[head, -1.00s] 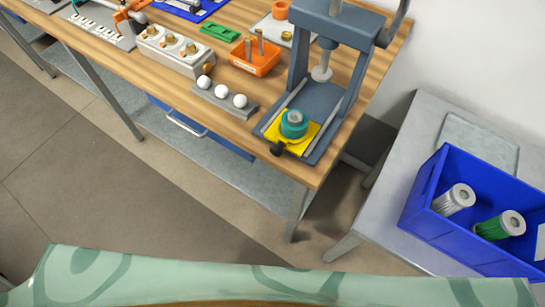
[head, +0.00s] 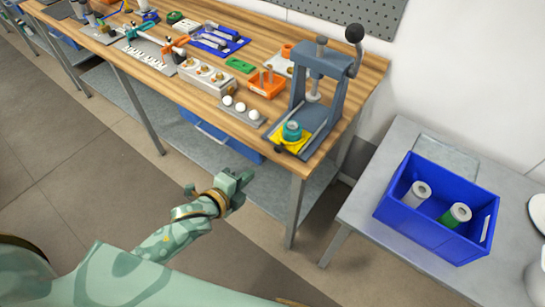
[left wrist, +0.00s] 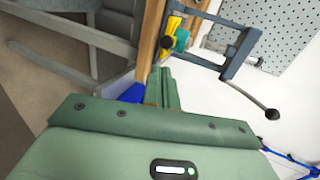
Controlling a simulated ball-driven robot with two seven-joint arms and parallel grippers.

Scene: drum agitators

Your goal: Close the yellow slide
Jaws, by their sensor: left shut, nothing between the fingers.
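The yellow slide (head: 284,147) is a flat plate at the front of the grey press (head: 320,95), near the table's front right corner. A teal round part (head: 292,130) sits on it, and a black knob (head: 279,149) is at its front end. The slide sticks out toward the table's front edge. In the left wrist view the yellow slide (left wrist: 172,24) and its black knob (left wrist: 166,42) show beyond the fingers. My left gripper (head: 243,176) is shut and empty, in front of the table and apart from the slide. My right gripper is not in view.
The wooden table (head: 185,78) holds a grey strip with white balls (head: 240,106), an orange tray (head: 268,86) and a grey block with knobs (head: 205,76). A blue bin (head: 440,232) with two cylinders stands on the grey side table at right. The floor in front is clear.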

